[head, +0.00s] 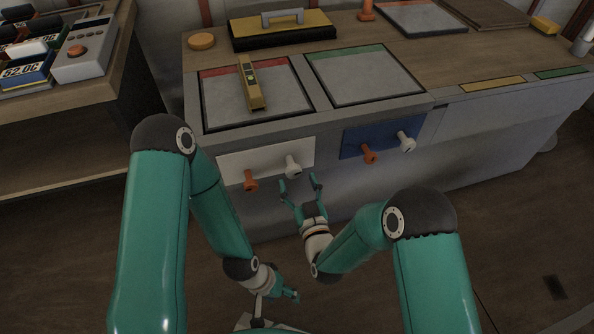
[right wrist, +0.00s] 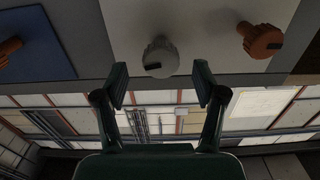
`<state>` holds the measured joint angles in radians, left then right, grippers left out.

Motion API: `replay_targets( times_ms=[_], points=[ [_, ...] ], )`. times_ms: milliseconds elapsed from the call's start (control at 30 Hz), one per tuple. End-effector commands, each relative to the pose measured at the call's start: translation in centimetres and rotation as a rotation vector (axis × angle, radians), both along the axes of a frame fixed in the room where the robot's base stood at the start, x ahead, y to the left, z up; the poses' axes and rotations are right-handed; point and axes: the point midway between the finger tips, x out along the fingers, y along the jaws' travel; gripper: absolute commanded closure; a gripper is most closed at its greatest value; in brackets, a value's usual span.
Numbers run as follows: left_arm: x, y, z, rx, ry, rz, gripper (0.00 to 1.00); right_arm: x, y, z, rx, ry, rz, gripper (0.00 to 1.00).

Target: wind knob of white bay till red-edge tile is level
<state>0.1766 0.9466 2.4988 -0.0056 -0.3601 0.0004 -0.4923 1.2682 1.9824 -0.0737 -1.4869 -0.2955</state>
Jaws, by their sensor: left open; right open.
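The white bay panel (head: 268,156) on the bench front carries an orange knob (head: 250,183) and a white knob (head: 292,166). Above it the red-edge tile (head: 218,100) is set in the bench top, with a yellow level (head: 251,86) lying on it; I cannot tell whether the tile is level. My right gripper (head: 300,183) is open just below and in front of the white knob. In the right wrist view the white knob (right wrist: 160,57) lies just beyond the gap between the open fingers (right wrist: 161,82), apart from them. My left gripper (head: 290,295) is open and empty, low over the floor.
A blue bay panel (head: 378,138) with its own orange and white knobs is to the right, below a green-edge tile (head: 366,74). A black and yellow case (head: 283,35) stands behind the tiles. A shelf with a grey device (head: 86,52) is at left. The floor in front is clear.

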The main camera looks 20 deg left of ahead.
Motion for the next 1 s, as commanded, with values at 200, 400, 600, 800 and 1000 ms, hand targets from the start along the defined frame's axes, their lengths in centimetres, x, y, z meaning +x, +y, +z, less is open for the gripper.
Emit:
replay_targets(
  times_ms=[200, 400, 600, 800, 1000],
  points=[
    [0.0, 0.0, -0.7, 0.0, 0.0, 0.0, 0.36, 3.1, 2.1, -0.2, 0.001, -0.001, 0.0, 0.3],
    [0.0, 0.0, -0.9, 0.0, 0.0, 0.0, 0.36, 4.2, 2.9, -0.1, 0.0, 0.001, 0.001, 0.3],
    [0.0, 0.0, -0.9, 0.0, 0.0, 0.0, 0.36, 4.4, 3.0, -0.1, 0.0, 0.002, 0.0, 0.3],
    [0.0, 0.0, -0.9, 0.0, 0.0, 0.0, 0.36, 4.4, 2.9, -0.1, 0.0, 0.001, 0.0, 0.45],
    [0.0, 0.0, -0.9, 0.0, 0.0, 0.0, 0.36, 4.4, 2.9, 0.0, 0.0, 0.001, -0.001, 0.78]
  ],
)
